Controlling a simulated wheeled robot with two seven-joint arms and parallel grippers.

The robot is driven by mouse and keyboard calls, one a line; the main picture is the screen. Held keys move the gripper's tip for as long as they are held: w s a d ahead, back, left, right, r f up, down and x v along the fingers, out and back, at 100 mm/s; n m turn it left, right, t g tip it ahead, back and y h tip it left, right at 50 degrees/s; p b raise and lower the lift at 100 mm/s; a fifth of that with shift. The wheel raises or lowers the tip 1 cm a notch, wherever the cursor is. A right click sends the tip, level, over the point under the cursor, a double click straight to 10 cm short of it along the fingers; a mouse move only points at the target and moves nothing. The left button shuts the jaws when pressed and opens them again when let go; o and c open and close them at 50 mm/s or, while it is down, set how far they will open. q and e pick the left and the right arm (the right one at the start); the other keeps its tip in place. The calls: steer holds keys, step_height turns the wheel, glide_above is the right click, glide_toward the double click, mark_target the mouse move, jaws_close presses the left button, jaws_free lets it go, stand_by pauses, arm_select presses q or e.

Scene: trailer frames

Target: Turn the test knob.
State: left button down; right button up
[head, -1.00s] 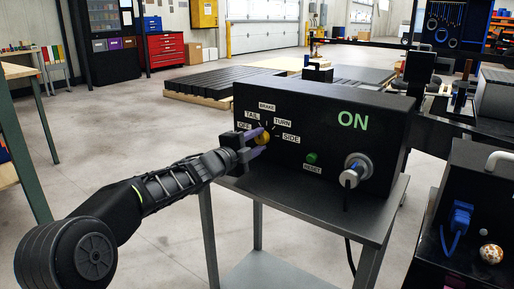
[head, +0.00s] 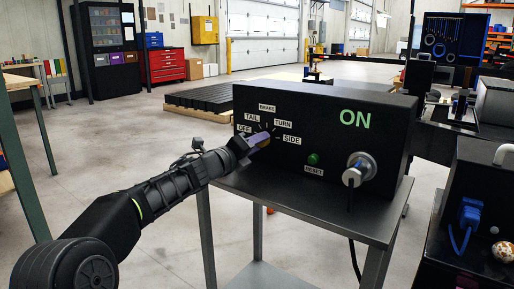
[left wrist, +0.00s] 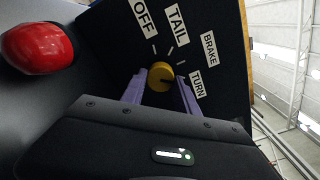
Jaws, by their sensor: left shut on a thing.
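The black test box (head: 220,110) stands on a grey metal stand and shows a green ON. Its yellow test knob (left wrist: 160,75) sits among the labels OFF, TAIL, BRAKE, TURN and SIDE. My left gripper (left wrist: 160,88) is shut on the knob, one purple finger on each side. A dark mark on the knob's face points roughly toward TURN in the left wrist view. In the head view the left gripper (head: 262,139) hides most of the knob. My right gripper is in neither view.
A green RESET button (head: 313,158) and a silver round connector (head: 358,169) are on the box's front, right of the knob. A red rounded thing (left wrist: 38,48) is close by in the left wrist view. A dark unit with a blue plug (head: 468,216) stands at the right.

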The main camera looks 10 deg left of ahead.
arm_select(q)
steer(key=shift+f+m, duration=0.1)
steer(key=shift+m, duration=0.2)
steer(key=c, duration=0.9)
jaws_free()
steer(key=shift+s, duration=0.1)
steer(key=v, duration=0.7)
steer(key=shift+s+a, duration=0.1)
steer(key=shift+s, duration=0.2)
